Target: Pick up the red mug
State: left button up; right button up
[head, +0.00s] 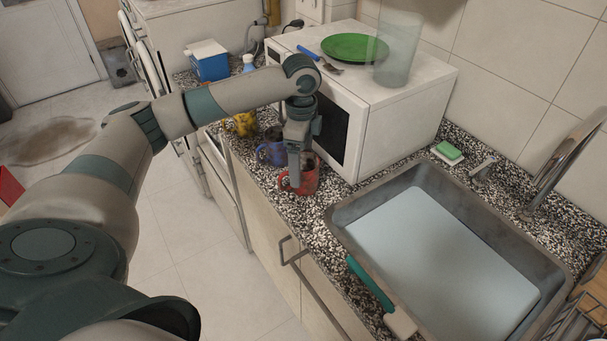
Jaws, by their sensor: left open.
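The red mug (309,181) stands upright on the speckled counter (309,228), in front of the white microwave. Its handle points left. My left gripper (295,183) comes down from above at the mug's left side, overlapping the rim and handle area in the head view. The gripper is open. A finger hides part of the mug, and I cannot tell whether it touches it. My right gripper is not in view.
A blue mug (269,153) and a yellow mug (243,124) stand just behind the red one. The microwave (395,125) is close on the right, carrying a green plate (354,47) and a clear glass (397,50). The sink (345,216) lies front right.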

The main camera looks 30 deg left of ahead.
pick_arm(q)
jog(key=shift+d+f+p, duration=0.15)
jog(key=shift+f+p, duration=0.35)
notch_tip(320, 180, down, 3)
jog(key=shift+d+f+p, duration=0.1)
jog(key=shift+d+p, duration=0.05)
jog(key=shift+p, duration=0.5)
jog(key=shift+f, duration=0.45)
jog(key=shift+w, duration=0.1)
jog(key=c, duration=1.3)
